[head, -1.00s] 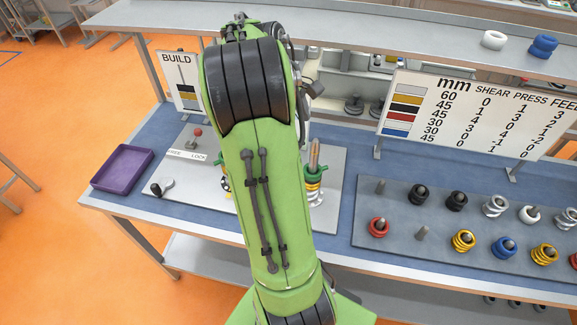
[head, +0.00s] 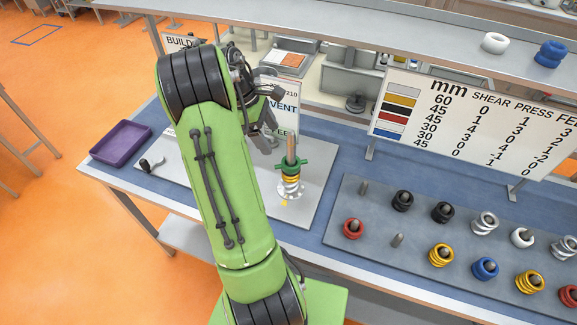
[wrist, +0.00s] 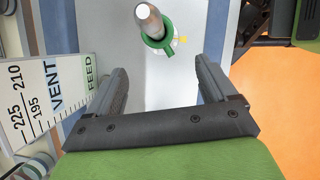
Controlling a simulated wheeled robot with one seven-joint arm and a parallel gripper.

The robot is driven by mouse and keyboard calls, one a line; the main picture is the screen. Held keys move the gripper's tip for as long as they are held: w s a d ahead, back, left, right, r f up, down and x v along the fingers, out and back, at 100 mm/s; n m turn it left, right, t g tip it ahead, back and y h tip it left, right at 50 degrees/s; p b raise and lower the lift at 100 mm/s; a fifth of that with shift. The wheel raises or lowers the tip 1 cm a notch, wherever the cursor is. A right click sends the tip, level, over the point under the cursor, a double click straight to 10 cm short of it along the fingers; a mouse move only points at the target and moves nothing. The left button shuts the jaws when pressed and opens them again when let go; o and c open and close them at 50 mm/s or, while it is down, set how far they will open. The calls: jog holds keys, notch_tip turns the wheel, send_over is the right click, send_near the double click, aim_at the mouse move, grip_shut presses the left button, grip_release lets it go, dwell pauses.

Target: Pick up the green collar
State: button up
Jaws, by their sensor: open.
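The green collar (head: 289,168) sits around an upright metal post (head: 291,147), above a yellow ring and a silver coil spring (head: 290,187) on a grey plate. In the wrist view the collar (wrist: 158,42) rings the post (wrist: 148,18) beyond the fingertips, near the top middle. My gripper (wrist: 161,80) is open with nothing between its fingers, and the collar lies ahead of the gap. In the head view my gripper (head: 264,138) is just left of the post, apart from it, partly hidden by my arm.
A pegboard (head: 400,225) with several coloured rings and springs lies to the right. A purple tray (head: 121,143) is at the left. A sign with numbers (head: 470,120) stands behind the pegboard. A VENT/FEED scale board (wrist: 55,95) is close left of my gripper in the wrist view.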

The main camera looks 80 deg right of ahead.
aim_at(287, 162)
jog(key=b+x, duration=0.1)
jog(key=x, duration=0.9)
jog(key=shift+s+d+f, duration=0.15)
jog(key=shift+s+f, duration=0.05)
jog(key=shift+f, duration=0.1)
jog(key=shift+w+r, duration=0.1)
jog(key=shift+c, duration=1.4)
jog(key=c, duration=1)
